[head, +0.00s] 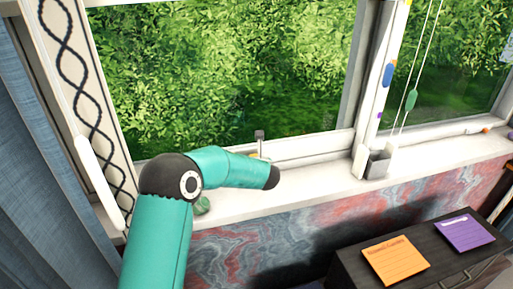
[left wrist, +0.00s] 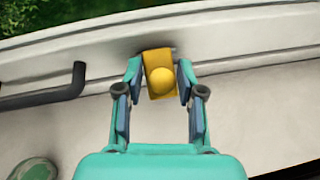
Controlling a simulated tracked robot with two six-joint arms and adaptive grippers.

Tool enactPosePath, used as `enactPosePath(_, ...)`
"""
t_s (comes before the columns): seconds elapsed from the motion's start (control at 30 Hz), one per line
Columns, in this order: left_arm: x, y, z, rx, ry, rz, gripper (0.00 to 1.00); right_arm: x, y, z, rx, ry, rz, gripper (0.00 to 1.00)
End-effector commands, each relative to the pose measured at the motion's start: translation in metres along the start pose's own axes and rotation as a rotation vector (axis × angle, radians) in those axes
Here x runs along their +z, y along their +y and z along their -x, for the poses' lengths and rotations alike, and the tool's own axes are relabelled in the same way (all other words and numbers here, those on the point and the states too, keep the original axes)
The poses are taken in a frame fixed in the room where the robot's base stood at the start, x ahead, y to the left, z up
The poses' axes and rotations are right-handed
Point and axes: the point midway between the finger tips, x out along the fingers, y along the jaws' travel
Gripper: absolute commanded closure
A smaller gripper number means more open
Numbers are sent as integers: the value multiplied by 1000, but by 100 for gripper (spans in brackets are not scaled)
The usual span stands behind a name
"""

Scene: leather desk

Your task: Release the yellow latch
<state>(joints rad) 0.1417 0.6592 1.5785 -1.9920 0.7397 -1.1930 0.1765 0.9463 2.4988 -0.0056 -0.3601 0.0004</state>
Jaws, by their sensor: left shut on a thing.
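The yellow latch (left wrist: 158,84) is a small block with a round knob on its face, on the white window frame in the left wrist view. My left gripper (left wrist: 160,72) has one finger on each side of it and is shut on it. In the head view my teal left arm reaches in from the lower left to the window sill. My right gripper is in neither view.
A dark bent handle (left wrist: 45,92) is left of the latch. A round green thing (head: 202,206) lies on the white sill (head: 320,182). A grey holder (head: 377,165) stands further right. Orange (head: 395,260) and purple (head: 464,233) notes lie on a dark cabinet.

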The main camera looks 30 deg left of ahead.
Motion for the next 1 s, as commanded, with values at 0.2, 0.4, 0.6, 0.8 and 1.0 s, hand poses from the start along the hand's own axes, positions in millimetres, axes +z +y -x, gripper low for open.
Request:
enactPosePath(0.2, 15, 3, 4, -23, 155, 20, 97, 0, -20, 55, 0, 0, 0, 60)
enactPosePath(0.4, 15, 3, 1, -42, 274, 38, 97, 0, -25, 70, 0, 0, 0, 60)
enactPosePath(0.6, 16, 3, -1, -58, 369, 50, 97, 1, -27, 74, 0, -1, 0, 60)
enactPosePath(0.8, 17, 4, -1, -67, 431, 54, 97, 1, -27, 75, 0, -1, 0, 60)
enactPosePath(1.0, 17, 4, -2, -70, 458, 53, 97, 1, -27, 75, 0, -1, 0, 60)
